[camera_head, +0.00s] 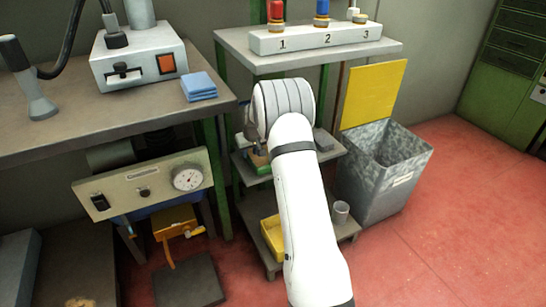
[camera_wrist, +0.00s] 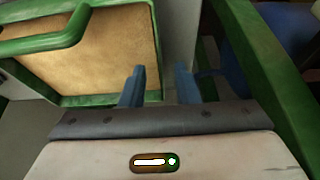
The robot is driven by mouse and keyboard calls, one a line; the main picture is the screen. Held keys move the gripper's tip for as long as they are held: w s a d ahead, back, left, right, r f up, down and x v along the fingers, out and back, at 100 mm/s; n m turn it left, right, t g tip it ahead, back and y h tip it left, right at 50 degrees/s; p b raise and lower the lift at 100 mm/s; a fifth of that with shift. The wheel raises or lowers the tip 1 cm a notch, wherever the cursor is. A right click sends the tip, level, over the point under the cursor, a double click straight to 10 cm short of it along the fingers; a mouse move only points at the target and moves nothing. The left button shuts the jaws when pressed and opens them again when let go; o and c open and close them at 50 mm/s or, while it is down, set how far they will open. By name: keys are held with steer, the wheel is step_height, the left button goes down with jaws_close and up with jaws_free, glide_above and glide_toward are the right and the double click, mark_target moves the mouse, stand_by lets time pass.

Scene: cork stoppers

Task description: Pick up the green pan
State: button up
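A green-rimmed pan with a tan inner face (camera_wrist: 110,55) fills the upper left of the wrist view. A green bar, perhaps its handle, crosses its upper left. My gripper (camera_wrist: 160,75) shows two blue fingers spread apart with nothing held between them. The left finger overlaps the pan's right part in the picture; I cannot tell whether it touches. The right finger is over the grey gap beside the pan. In the head view, part of a green and tan item (camera_head: 258,160), likely the pan, shows on the middle shelf; my arm hides the rest and most of the gripper.
A green beam (camera_wrist: 262,65) runs close along the right of the wrist view. In the head view, the upper shelf (camera_head: 235,38) lies behind my arm. A yellow bin (camera_head: 270,235) and grey cup (camera_head: 341,212) stand below. A metal bin (camera_head: 375,185) stands to the right.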

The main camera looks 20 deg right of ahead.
mark_target(249, 157)
steer(key=b+x, duration=0.2)
steer(key=x, duration=0.2)
steer(key=shift+f, duration=0.3)
steer(key=shift+r, duration=0.1)
steer(key=shift+c, duration=0.5)
steer(key=shift+s, duration=0.1)
jaws_close()
